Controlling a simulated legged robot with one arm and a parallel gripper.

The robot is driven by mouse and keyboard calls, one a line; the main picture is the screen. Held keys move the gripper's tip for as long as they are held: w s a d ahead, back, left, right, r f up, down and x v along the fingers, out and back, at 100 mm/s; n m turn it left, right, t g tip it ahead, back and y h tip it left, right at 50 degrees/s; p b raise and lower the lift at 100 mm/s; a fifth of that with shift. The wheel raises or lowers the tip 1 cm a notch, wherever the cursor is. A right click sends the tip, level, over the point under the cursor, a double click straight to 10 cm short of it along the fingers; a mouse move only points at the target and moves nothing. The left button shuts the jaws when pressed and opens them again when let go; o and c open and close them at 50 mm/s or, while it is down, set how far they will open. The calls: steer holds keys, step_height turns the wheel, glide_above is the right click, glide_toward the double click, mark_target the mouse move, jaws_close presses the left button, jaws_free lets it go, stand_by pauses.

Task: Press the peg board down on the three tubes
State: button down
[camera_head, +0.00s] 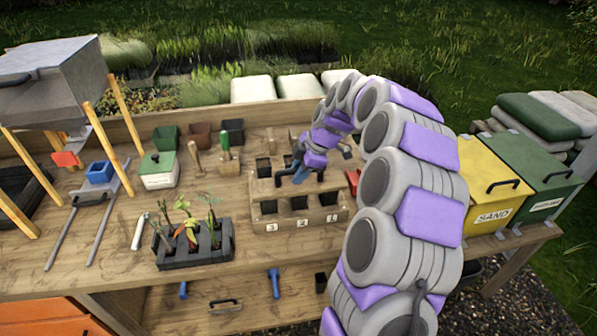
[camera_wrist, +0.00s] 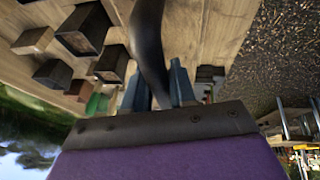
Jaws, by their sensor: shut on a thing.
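A wooden rack (camera_head: 345,213) stands on the bench, numbered 3, 2 and 1 on its front. Three dark square openings, which look like the tubes (camera_head: 299,203), show in its front row. More dark square openings sit in its raised back part. My gripper (camera_head: 297,178) is low over the middle of the rack. In the wrist view my gripper (camera_wrist: 158,85) is shut on a dark curved piece (camera_wrist: 150,40). Dark square tubes (camera_wrist: 85,30) and wooden blocks show to its left there. I cannot make out a separate peg board; my gripper and arm hide part of the rack.
A black tray of seedlings (camera_head: 195,257) stands left of the rack. A green-lidded box (camera_head: 158,170) and small pots (camera_head: 200,135) are behind. Yellow (camera_head: 490,190) and green bins (camera_head: 540,175) stand right of my arm. Bare bench lies in front of the rack.

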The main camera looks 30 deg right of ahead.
steer(key=shift+s+f, duration=0.1)
steer(key=shift+f, duration=0.2)
stand_by(0.8)
steer(key=shift+r, duration=0.1)
steer(key=shift+w+r, duration=0.2)
steer(key=shift+r, duration=0.45)
steer(key=shift+r+p, duration=1.2)
steer(key=shift+r, duration=3.2)
steer(key=shift+s, duration=0.1)
